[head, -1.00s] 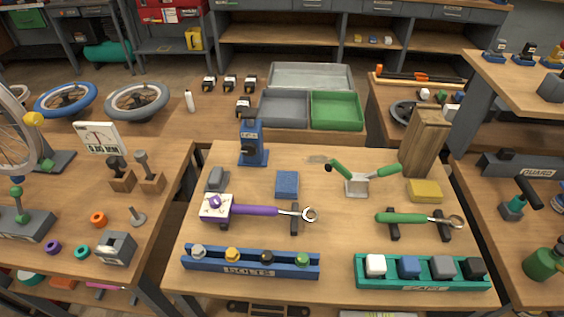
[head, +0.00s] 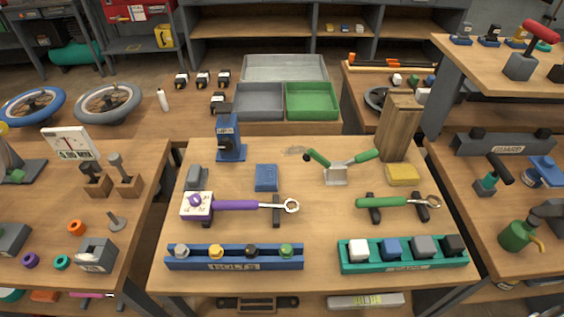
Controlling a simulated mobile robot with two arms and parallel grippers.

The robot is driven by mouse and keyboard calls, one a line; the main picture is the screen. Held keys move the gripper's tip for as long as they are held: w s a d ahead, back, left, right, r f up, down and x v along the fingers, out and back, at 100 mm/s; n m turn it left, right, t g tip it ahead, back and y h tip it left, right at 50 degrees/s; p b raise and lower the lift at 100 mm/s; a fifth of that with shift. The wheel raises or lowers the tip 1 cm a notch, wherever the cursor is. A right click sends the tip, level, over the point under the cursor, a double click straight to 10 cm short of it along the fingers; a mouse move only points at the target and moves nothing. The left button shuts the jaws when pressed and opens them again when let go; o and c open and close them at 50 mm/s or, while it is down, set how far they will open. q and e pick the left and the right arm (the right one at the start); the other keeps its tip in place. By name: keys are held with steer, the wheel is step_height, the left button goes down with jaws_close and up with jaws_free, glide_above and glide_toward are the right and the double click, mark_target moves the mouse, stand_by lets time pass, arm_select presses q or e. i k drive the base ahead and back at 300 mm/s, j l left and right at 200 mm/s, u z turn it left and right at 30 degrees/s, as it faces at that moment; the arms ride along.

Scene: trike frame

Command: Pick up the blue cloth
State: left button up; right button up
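The blue cloth (head: 266,177) appears as a small folded blue block lying flat on the middle table. It sits behind the purple-handled wrench (head: 236,205) and right of a small grey block (head: 197,178). Nothing covers it. Neither of my grippers shows in the head view.
On the same table stand a blue upright device (head: 229,140), a wooden block (head: 398,128), a yellow sponge-like block (head: 402,175), a green-handled wrench (head: 398,202), a blue bolts rack (head: 234,258) and a teal rack (head: 402,255). The tabletop right of the cloth is mostly clear.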

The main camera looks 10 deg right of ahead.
mark_target(266, 175)
steer(key=k+u, duration=0.2)
steer(key=u, duration=0.15)
steer(key=k+u, duration=0.2)
steer(key=u, duration=0.15)
